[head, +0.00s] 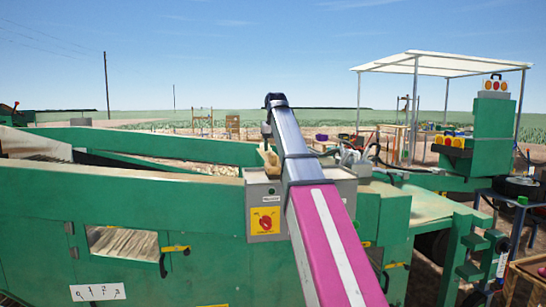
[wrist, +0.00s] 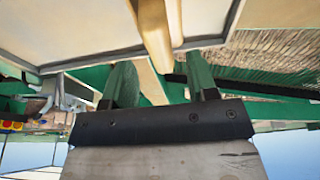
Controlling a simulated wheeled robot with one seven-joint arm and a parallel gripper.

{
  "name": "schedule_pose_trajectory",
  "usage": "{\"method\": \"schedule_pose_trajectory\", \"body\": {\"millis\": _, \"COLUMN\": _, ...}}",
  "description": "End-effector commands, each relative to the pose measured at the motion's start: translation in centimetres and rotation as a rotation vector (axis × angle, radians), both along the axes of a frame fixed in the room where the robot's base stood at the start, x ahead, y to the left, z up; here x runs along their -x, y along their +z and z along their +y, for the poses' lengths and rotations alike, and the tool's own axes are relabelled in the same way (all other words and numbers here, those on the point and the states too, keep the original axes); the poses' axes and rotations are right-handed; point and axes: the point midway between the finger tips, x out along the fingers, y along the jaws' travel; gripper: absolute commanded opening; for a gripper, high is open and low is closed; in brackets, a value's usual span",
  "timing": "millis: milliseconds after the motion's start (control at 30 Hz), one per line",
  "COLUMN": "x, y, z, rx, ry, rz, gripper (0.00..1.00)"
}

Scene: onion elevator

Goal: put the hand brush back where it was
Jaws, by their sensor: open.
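My gripper (wrist: 160,64) is open in the wrist view, its two dark fingers apart. A tan wooden piece (wrist: 155,32), which looks like the hand brush's handle, lies in line with the gap between them. I cannot tell whether either finger touches it. Its far end is cut off by the picture's edge, and no bristles show clearly. In the head view a small tan piece (head: 272,161), likely the same brush, is at the top left edge of the grey control box (head: 262,188). My gripper (head: 267,145) is just above it, small and partly hidden by my arm.
The control box carries a yellow plate with a red switch (head: 265,220). Green machine walls (head: 170,195) surround it. Cables and grey fittings (head: 355,158) stand just right of my arm. A green post with lamps (head: 490,125) and a white canopy (head: 440,64) are farther right.

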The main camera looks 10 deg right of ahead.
Motion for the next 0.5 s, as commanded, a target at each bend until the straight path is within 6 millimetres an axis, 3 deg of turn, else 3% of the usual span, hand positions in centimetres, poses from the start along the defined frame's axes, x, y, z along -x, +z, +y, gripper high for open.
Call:
{"method": "schedule_pose_trajectory", "body": {"millis": 200, "x": 1.0, "y": 3.9, "z": 0.0, "rx": 0.000, "ry": 0.000, "rz": -0.001, "gripper": 0.53}}
{"method": "schedule_pose_trajectory", "body": {"millis": 500, "x": 1.7, "y": 6.3, "z": 0.0, "rx": 0.000, "ry": 0.000, "rz": 0.001, "gripper": 0.53}}
